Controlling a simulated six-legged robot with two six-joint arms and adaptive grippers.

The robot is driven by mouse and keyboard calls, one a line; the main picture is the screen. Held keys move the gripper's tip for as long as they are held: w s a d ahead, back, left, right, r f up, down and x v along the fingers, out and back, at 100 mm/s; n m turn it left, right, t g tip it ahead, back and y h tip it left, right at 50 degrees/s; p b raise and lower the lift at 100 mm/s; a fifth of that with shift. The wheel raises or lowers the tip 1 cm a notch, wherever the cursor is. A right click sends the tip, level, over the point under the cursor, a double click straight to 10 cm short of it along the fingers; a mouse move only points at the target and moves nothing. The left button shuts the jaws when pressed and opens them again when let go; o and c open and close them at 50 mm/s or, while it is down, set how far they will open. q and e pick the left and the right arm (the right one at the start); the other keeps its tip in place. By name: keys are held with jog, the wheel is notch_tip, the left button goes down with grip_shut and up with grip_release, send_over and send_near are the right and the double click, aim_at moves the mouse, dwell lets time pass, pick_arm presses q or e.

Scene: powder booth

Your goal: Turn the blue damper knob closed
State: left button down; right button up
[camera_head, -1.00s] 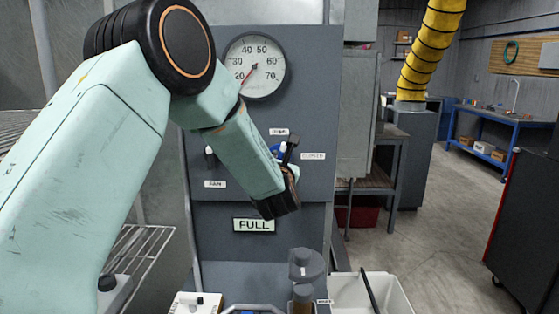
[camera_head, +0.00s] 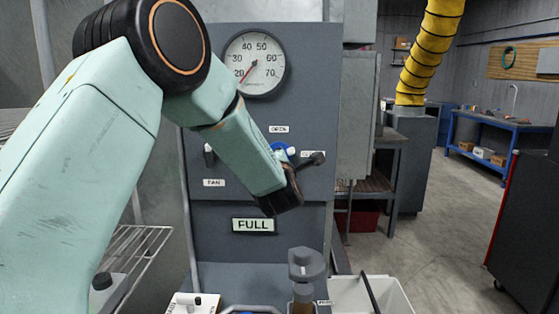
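The blue damper knob (camera_head: 280,147) is on the grey panel below the round gauge, partly hidden by my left arm. A white mark shows on its right side. The OPEN label (camera_head: 279,129) is above it. The CLOSED label (camera_head: 306,153) is to its right, partly covered by a dark finger of my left gripper. My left gripper (camera_head: 298,170) is in front of the panel at the knob, with that finger pointing up and right. Its grip on the knob is hidden, so I cannot tell if it is open or shut. My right gripper is out of view.
A dark grey knobbed fitting (camera_head: 305,263) and a white bin (camera_head: 385,293) stand low in front. Open floor lies to the right.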

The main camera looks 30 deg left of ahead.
pick_arm(q)
jog(key=m, duration=0.4)
jog(key=shift+d+f+m, duration=0.1)
jog(key=shift+m, duration=0.3)
jog(key=shift+f, duration=0.15)
jog(key=c, duration=1.7)
grip_release()
jog(key=shift+c, duration=0.2)
jog(key=o, duration=0.4)
jog(key=shift+d, duration=0.25)
jog(key=shift+c, duration=0.2)
jog(key=shift+a, duration=0.1)
jog(key=shift+a, duration=0.15)
jog(key=v, duration=1.2)
